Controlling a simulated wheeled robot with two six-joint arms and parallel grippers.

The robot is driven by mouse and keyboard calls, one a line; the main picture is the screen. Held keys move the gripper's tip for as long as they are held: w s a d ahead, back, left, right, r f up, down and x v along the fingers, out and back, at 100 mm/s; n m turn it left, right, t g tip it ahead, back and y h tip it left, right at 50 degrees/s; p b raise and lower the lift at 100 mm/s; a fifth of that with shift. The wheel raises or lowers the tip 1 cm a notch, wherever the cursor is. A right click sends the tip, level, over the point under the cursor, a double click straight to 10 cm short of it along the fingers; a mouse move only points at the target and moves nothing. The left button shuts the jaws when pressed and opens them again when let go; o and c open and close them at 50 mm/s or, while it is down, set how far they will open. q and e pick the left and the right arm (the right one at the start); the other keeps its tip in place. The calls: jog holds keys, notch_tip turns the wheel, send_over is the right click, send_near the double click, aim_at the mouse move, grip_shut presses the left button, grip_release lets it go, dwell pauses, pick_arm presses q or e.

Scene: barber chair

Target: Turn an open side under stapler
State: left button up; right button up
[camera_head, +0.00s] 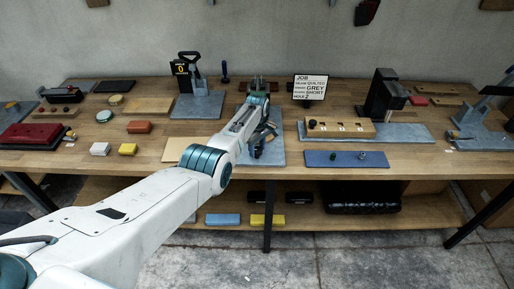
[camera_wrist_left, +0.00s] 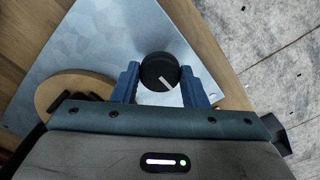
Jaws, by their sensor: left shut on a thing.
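My left gripper (camera_head: 262,148) reaches over the grey metal plate (camera_head: 277,153) at the middle of the bench. In the left wrist view its two blue fingers (camera_wrist_left: 160,82) are closed on either side of a round black knob (camera_wrist_left: 154,67) with a white pointer line. The knob stands over the metal plate (camera_wrist_left: 110,35). A round wooden disc (camera_wrist_left: 62,92) with dark bars lies beside it, partly hidden by my gripper. A dark device (camera_head: 258,86) at the back of the plate is mostly hidden by my arm. I cannot clearly identify the stapler. My right gripper is not in view.
A job card (camera_head: 310,87) stands behind the plate. To the right are a wooden block with holes (camera_head: 340,128), a blue mat (camera_head: 346,159) and a black machine (camera_head: 380,95). A clamp device on a grey plate (camera_head: 197,104) stands left. Loose blocks lie further left.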

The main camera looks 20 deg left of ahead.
aim_at(257, 149)
pick_arm(q)
jog(key=shift+w+r, duration=0.2)
jog(key=shift+r, duration=0.05)
jog(key=o, duration=0.9)
jog(key=shift+o, duration=0.3)
jog(key=shift+s+f, duration=0.1)
jog(key=shift+s, duration=0.05)
notch_tip(257, 149, up, 11)
jog(key=b, duration=0.1)
jog(key=shift+f, duration=0.1)
